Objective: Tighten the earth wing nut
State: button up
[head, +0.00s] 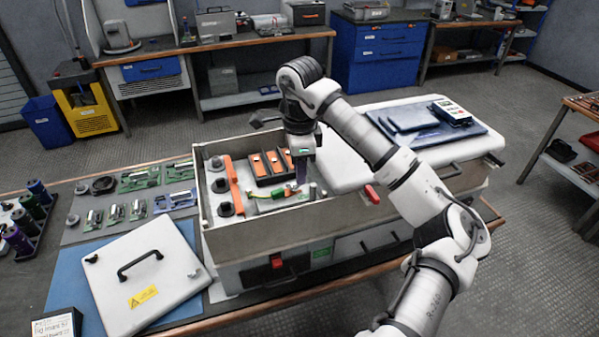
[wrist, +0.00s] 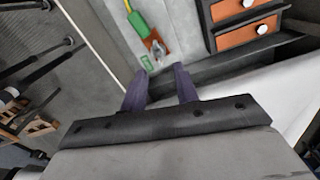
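In the wrist view the earth wing nut (wrist: 157,49), small and metallic, sits on a copper-coloured plate (wrist: 151,37). A green and yellow cable (wrist: 138,22) runs up to that plate; the cable also shows inside the open cabinet (head: 278,194) in the head view. My gripper (wrist: 161,70) has two dark purple fingers standing apart, with nothing seen between them. The wing nut lies just beyond the fingertips, apart from them in the picture. In the head view my gripper (head: 301,174) points down into the cabinet, close to the cable's right end; the nut is too small to tell there.
Orange-topped black blocks (head: 268,167) and an orange bar (head: 233,185) stand in the cabinet. Its walls (head: 265,223) rise around the gripper. A removed cover (head: 150,280) with a black handle lies on the bench at left. A white lid with a blue tray (head: 420,132) lies right.

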aim_at(294, 185)
jog(key=shift+f+p, duration=0.35)
jog(key=shift+f, duration=1.15)
grip_shut()
